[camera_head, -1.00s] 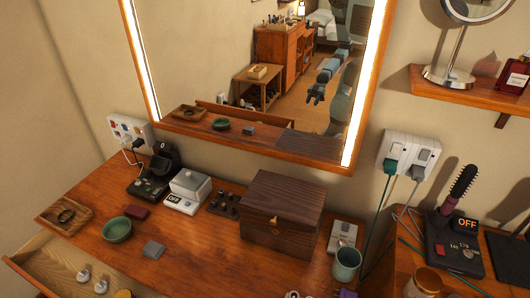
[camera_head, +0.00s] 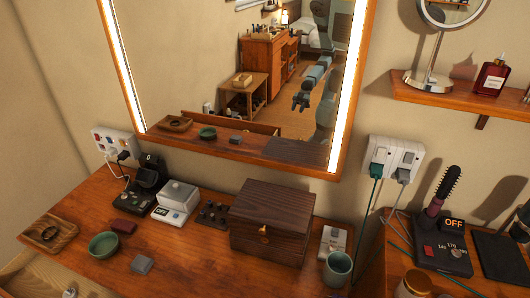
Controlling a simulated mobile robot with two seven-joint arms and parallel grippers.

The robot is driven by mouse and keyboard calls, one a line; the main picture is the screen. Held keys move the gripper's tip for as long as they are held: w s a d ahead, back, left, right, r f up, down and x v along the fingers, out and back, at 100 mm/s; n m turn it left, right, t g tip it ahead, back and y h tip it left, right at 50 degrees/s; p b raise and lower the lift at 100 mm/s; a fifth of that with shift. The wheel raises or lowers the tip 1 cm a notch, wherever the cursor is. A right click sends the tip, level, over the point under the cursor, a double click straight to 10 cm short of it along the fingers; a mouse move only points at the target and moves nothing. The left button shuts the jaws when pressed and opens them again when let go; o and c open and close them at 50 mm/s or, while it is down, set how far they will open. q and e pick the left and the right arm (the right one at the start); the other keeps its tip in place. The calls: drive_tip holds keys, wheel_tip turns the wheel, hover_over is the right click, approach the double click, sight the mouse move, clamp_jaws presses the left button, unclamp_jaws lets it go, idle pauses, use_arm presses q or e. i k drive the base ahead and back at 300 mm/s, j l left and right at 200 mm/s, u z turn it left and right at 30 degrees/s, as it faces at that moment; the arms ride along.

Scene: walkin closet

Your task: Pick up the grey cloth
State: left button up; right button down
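A small folded grey cloth (camera_head: 142,264) lies flat on the wooden dresser top (camera_head: 190,270). Neither of my grippers shows directly in the head view. A blue-grey robot arm (camera_head: 313,76) shows only as a reflection in the mirror, too small to tell its gripper's state.
A wooden tray (camera_head: 48,234) stands at the left, above an open drawer (camera_head: 35,277). Behind the cloth are a white-topped device (camera_head: 176,199) and a dark wooden box (camera_head: 270,223). A green cup (camera_head: 337,268) stands right. The dresser top between cloth and box is clear.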

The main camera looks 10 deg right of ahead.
sight(141, 264)
drive_tip(key=u, duration=0.95)
